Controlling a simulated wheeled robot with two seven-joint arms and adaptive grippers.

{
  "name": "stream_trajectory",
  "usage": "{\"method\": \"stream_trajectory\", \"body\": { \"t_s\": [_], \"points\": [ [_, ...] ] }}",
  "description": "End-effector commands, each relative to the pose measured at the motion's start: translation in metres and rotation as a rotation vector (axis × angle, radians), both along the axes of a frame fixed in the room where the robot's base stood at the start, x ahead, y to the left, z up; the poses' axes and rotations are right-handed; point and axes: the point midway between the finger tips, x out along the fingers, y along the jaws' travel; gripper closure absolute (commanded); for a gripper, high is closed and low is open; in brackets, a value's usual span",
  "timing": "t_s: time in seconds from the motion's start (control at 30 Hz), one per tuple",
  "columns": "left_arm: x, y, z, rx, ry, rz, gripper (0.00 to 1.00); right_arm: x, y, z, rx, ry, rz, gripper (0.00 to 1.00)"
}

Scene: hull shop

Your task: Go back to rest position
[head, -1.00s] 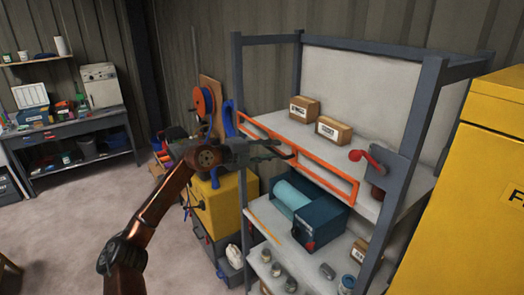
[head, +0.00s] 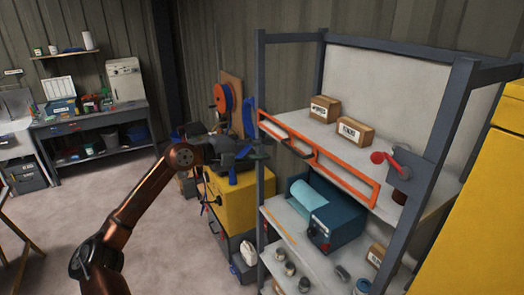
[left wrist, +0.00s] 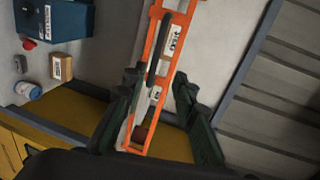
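My left gripper (head: 266,152) is in the head view, beside the left front post of the grey shelf rack (head: 262,200). In the left wrist view its two dark fingers (left wrist: 158,100) are spread apart with nothing held between them. The orange guard rail (head: 318,155) runs along the front of the upper shelf. In the left wrist view the orange rail (left wrist: 160,50) shows between the fingers; I cannot tell whether they touch it. My right gripper is in neither view.
Two cardboard boxes (head: 341,120) sit on the upper shelf, with a red-handled lever (head: 390,162) at its right. A blue case (head: 328,222) stands below. A yellow cabinet (head: 480,200) is at the right. A workbench (head: 90,125) stands far left; open floor lies before it.

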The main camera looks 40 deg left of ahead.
Motion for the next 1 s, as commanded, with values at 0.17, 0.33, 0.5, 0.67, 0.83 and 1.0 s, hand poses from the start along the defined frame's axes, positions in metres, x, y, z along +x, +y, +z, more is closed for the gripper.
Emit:
{"method": "stream_trajectory", "body": {
  "t_s": [0.17, 0.33, 0.5, 0.67, 0.83, 1.0],
  "points": [
    [0.000, 0.000, 0.000, 0.000, 0.000, 0.000, 0.74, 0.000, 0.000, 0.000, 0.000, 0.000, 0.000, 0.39],
    [0.000, 0.000, 0.000, 0.000, 0.000, 0.000, 0.74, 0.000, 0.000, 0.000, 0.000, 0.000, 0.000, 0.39],
    [0.002, 0.002, -0.005, -0.011, 0.001, 0.001, 0.74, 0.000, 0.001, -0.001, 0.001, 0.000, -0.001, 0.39],
    [0.018, 0.029, -0.057, -0.134, 0.010, 0.022, 0.74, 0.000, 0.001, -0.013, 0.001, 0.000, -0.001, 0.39],
    [0.039, 0.083, -0.163, -0.345, 0.018, 0.105, 0.74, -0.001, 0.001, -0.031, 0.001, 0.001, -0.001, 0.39],
    [0.046, 0.131, -0.276, -0.512, 0.039, 0.228, 0.74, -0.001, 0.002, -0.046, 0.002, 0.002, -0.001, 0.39]
  ]
}}
